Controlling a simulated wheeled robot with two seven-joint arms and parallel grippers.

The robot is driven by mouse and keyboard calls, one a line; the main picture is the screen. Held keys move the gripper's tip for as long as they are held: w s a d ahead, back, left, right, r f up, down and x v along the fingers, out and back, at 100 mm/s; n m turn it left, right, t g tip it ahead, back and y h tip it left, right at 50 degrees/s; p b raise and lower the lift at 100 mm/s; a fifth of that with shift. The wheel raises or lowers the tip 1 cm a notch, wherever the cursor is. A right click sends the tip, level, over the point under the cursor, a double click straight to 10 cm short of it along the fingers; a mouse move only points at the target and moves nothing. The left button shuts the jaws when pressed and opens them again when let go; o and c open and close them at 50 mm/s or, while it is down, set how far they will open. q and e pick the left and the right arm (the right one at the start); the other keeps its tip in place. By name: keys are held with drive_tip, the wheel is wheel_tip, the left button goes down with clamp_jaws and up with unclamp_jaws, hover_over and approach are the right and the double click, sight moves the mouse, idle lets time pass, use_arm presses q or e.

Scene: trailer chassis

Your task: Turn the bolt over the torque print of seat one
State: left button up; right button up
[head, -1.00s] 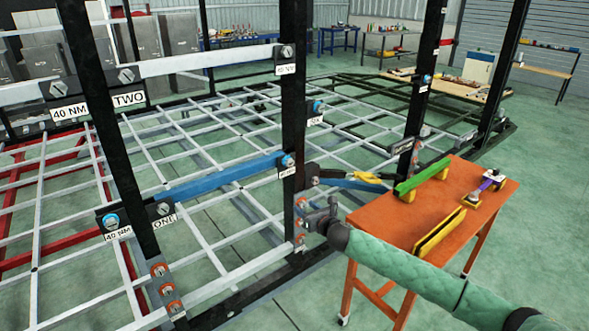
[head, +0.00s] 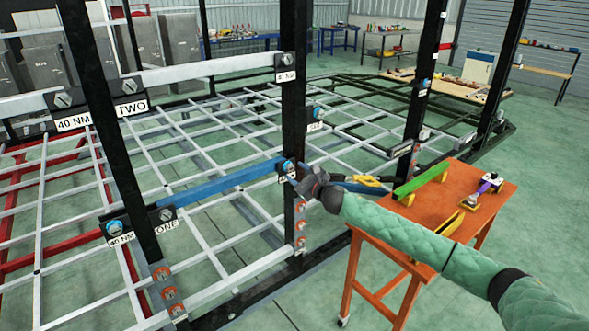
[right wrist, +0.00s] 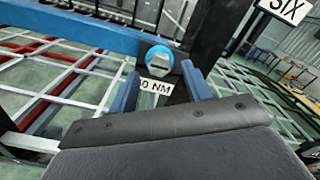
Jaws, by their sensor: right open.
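The blue beam of seat one (head: 220,183) spans between two dark posts, with the sign ONE (head: 166,226) by its left end. At its right end is a bolt (head: 288,167) with a blue ring, above a torque print that my gripper partly covers. In the right wrist view the same bolt (right wrist: 159,58) sits just above a white print ending in "0 NM" (right wrist: 156,87). My right gripper (right wrist: 160,86) is open, its two blue fingers either side of the print and just short of the bolt. In the head view my right gripper (head: 298,180) is beside the post. My left gripper is out of view.
Another blue-ringed bolt (head: 114,228) with a 40 NM print (head: 120,240) is at the beam's left end. Seat two's grey beam (head: 210,68) runs above. An orange table (head: 440,205) with tools stands to the right of the frame. The dark post (head: 293,120) stands close to my gripper.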

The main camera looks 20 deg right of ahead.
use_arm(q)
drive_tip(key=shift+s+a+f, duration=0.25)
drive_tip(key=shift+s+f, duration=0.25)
use_arm(e)
drive_tip(key=shift+x, duration=0.9)
drive_tip(key=c, duration=1)
drive_tip(key=shift+m, duration=0.3)
